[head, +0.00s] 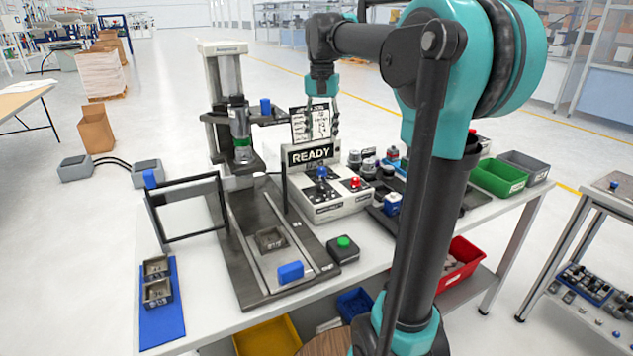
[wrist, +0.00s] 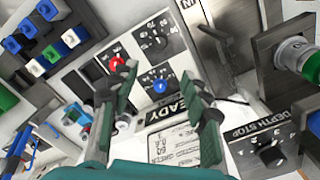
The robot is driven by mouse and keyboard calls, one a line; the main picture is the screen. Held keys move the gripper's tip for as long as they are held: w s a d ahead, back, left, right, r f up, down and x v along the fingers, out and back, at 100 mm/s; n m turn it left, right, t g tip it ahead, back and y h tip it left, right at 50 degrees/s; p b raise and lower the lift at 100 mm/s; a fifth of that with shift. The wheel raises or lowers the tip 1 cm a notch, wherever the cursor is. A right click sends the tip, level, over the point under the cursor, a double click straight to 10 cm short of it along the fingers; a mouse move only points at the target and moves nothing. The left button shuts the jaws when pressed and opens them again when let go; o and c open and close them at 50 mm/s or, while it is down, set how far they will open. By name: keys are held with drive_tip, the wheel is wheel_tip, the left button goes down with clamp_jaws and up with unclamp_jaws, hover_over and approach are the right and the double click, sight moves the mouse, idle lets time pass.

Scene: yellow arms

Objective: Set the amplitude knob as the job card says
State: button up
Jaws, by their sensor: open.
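The control box (head: 328,205) stands on the bench under a READY sign (head: 310,155). A blue knob (head: 321,172) and a red knob (head: 355,183) sit on it; the wrist view shows the blue knob (wrist: 160,86), red knob (wrist: 116,63) and a dark dial (wrist: 160,42). I cannot read which is the amplitude knob. The job card (head: 310,122), also in the wrist view (wrist: 178,150), has lines too small to read. My gripper (wrist: 160,72) is open and empty, its fingers above the box, apart from the knobs. It shows in the head view (head: 322,105) by the card.
The press (head: 232,115) stands left of the box, with a depth stop knob (wrist: 270,155) in the wrist view. A black frame (head: 185,207) rises at the left. A green-button box (head: 343,247) sits in front. Green (head: 497,177) and grey bins are at the right.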

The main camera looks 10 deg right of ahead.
sight(321, 186)
wheel_tip(321, 186, down, 17)
drive_tip(key=shift+r, duration=0.15)
idle(0.5)
clamp_jaws()
drive_tip(key=shift+n, duration=0.3)
drive_tip(key=n, duration=0.3)
drive_tip(key=shift+n, duration=2)
